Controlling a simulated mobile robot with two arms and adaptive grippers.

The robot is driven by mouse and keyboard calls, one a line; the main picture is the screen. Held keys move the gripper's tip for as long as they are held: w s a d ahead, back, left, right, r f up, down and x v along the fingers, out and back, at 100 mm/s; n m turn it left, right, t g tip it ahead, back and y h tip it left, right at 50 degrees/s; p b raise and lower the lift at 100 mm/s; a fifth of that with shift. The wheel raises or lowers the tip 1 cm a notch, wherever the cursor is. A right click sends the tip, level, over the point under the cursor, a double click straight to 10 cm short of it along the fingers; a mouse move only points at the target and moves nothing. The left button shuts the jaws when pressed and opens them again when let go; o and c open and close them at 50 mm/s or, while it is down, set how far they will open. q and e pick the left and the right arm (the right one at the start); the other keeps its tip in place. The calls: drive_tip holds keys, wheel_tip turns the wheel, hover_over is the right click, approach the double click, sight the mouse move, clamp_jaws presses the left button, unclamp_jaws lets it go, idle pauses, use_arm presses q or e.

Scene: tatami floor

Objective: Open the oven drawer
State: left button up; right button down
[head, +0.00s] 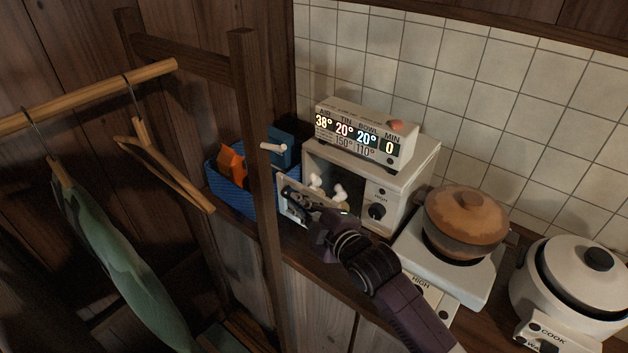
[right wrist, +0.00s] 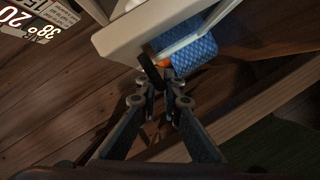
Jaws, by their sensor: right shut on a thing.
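The small white oven (head: 408,170) stands on the wooden counter against the tiled wall. Its front panel (head: 287,209) is swung away from the body, and the dark inside shows behind it. My right gripper (head: 298,197) is at this panel, with its arm coming from the lower right. In the right wrist view my right gripper (right wrist: 168,76) is shut on a dark handle (right wrist: 148,70) by the white panel edge (right wrist: 118,38). The gripper partly hides the panel in the head view. My left gripper is not in view.
A display box (head: 362,134) sits on the oven. A blue basket (head: 229,191) with orange things is left of it, behind a wooden rack post (head: 262,200). A brown pot (head: 466,218) on a hotplate and a rice cooker (head: 575,285) are to the right.

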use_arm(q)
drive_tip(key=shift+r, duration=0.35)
use_arm(e)
drive_tip(key=shift+s+a+f, duration=0.1)
drive_tip(key=shift+s+a, duration=0.3)
drive_tip(key=shift+s, duration=0.15)
drive_tip(key=c, duration=2.4)
unclamp_jaws()
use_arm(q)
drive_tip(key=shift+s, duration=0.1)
use_arm(e)
drive_tip(key=v, duration=1.2)
